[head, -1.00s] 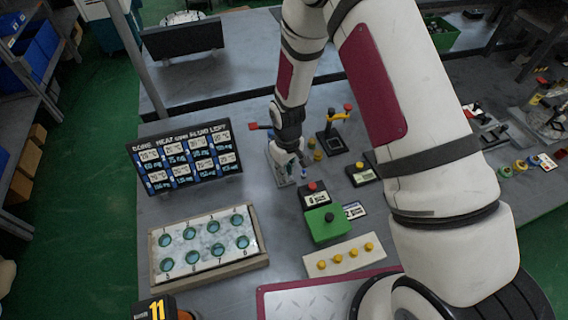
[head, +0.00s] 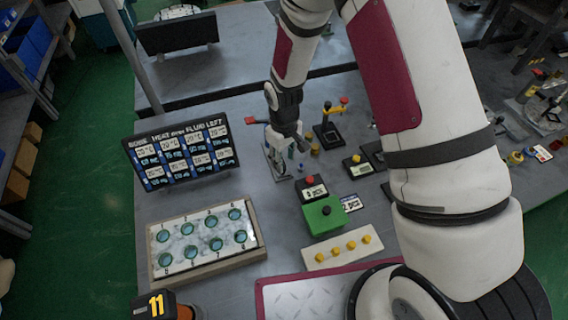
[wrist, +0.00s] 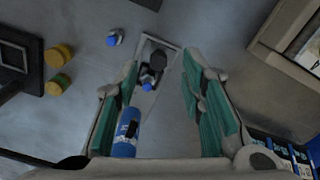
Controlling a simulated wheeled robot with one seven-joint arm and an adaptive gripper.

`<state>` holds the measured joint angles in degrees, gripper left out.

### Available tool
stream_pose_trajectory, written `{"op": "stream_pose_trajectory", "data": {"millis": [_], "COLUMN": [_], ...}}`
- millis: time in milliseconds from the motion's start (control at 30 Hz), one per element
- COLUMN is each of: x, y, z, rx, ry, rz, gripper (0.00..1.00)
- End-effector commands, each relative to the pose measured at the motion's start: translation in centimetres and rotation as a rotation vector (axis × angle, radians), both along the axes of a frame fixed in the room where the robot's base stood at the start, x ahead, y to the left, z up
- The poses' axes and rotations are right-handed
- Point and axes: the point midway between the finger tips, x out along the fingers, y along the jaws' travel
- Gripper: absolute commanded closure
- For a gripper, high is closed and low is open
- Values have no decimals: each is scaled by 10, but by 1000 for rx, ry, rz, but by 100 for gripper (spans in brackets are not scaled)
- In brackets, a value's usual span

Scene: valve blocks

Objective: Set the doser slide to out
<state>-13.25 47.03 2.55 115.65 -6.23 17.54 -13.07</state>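My gripper (head: 288,155) hangs above a small metal plate (head: 278,170) on the bench in the head view. In the wrist view my gripper (wrist: 160,78) is open, with green pads on both fingers and a gap between them. Ahead of the gap lies a framed plate (wrist: 172,44) carrying a dark fitting with a blue knob (wrist: 147,83). A blue cylinder with a white band (wrist: 127,132) shows beside the left finger; I cannot tell whether they touch. No doser label is readable, so I cannot tell which part is the slide or its setting.
A red tab (head: 250,121) sticks out left of my wrist. A yellow-armed stand (head: 328,131) and small yellow knobs (wrist: 58,56) stand close by.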

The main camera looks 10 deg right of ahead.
Motion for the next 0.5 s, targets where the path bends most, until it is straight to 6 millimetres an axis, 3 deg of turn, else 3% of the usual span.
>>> {"op": "stream_pose_trajectory", "data": {"millis": [200, 500], "x": [0, 0], "y": [0, 0], "z": [46, 78], "rx": [2, 0], "ry": [-2, 0], "rz": [-1, 0], "gripper": [64, 64]}}
